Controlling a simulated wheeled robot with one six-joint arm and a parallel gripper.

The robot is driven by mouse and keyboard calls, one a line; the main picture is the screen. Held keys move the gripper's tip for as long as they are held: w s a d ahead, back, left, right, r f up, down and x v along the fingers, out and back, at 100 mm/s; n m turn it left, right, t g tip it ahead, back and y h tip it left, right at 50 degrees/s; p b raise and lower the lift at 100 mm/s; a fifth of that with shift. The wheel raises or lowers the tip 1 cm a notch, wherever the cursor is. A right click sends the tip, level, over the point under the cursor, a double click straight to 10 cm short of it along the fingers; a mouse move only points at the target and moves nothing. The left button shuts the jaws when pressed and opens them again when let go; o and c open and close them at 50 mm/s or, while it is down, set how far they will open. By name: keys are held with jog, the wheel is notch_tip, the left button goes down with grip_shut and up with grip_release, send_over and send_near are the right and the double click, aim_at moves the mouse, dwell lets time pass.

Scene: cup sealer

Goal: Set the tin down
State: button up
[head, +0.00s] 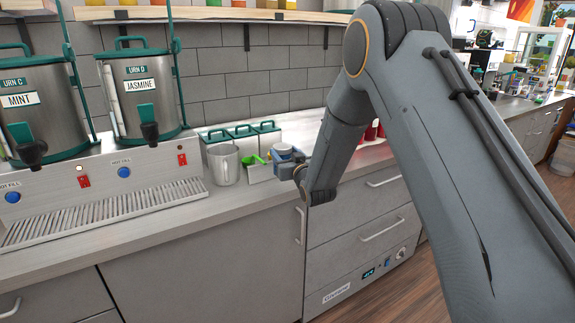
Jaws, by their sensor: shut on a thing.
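My gripper (285,160) is at the end of my arm, over the counter's front part, right of a metal jug. It is shut on a small round thing with a pale top, which I take as the tin (283,149). The gripper and wrist hide most of the tin. I cannot tell whether its base touches the counter (228,205).
The metal jug (224,165) stands left of my gripper, with a bright green scoop (254,159) between them. Green-lidded canisters (241,133) stand behind. Urns marked MINT (40,115) and JASMINE (146,88) stand left above a drip grate (110,212). Red cups (371,131) show behind my arm.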

jog(key=shift+f+p, duration=0.65)
jog(key=shift+f, duration=1.45)
jog(key=shift+f, duration=0.1)
jog(key=o, duration=1.4)
